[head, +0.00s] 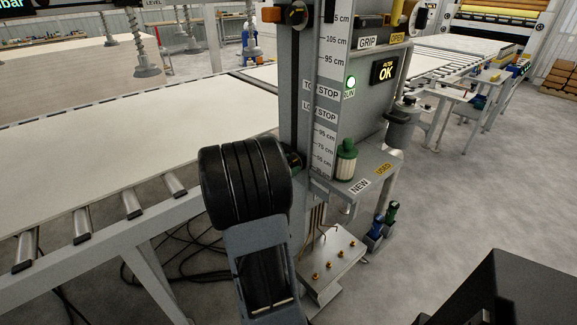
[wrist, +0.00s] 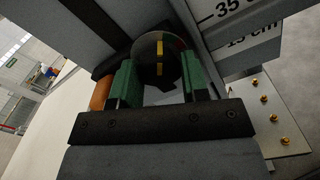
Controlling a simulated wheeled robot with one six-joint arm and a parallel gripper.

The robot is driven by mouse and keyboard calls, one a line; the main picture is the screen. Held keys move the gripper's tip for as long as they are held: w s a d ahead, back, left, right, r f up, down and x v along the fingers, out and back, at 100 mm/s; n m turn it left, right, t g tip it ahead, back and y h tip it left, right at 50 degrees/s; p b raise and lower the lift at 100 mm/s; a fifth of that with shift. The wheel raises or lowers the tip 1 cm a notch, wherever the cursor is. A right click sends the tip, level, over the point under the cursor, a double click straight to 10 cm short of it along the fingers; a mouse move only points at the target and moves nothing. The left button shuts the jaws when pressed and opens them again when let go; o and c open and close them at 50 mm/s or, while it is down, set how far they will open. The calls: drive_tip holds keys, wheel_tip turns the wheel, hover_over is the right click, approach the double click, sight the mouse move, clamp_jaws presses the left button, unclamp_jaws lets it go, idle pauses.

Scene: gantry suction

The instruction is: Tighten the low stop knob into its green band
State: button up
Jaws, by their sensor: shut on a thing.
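The low stop knob (wrist: 158,55) shows in the wrist view as a dark round knob with a yellow line across its face. My gripper (wrist: 160,82) has its two green fingers on either side of the knob and is shut on it. The yellow line stands nearly upright in the picture. In the head view my black arm hides the knob, and only a little of my gripper (head: 294,160) shows against the grey column (head: 299,110).
A second knob (head: 297,14) sits higher on the column. An orange part (wrist: 101,92) lies left of my fingers. A shelf (head: 375,172) with a green-capped bottle (head: 346,160) juts out at right, above a plate with brass fittings (head: 330,262). The roller conveyor (head: 128,204) runs at left.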

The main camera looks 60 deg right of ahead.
drive_tip(key=o, duration=0.9)
drive_tip(key=shift+a, duration=0.1)
drive_tip(key=v, duration=1.3)
drive_tip(key=shift+w+a, duration=0.15)
drive_tip(key=shift+a, duration=0.15)
drive_tip(key=shift+r, duration=0.2)
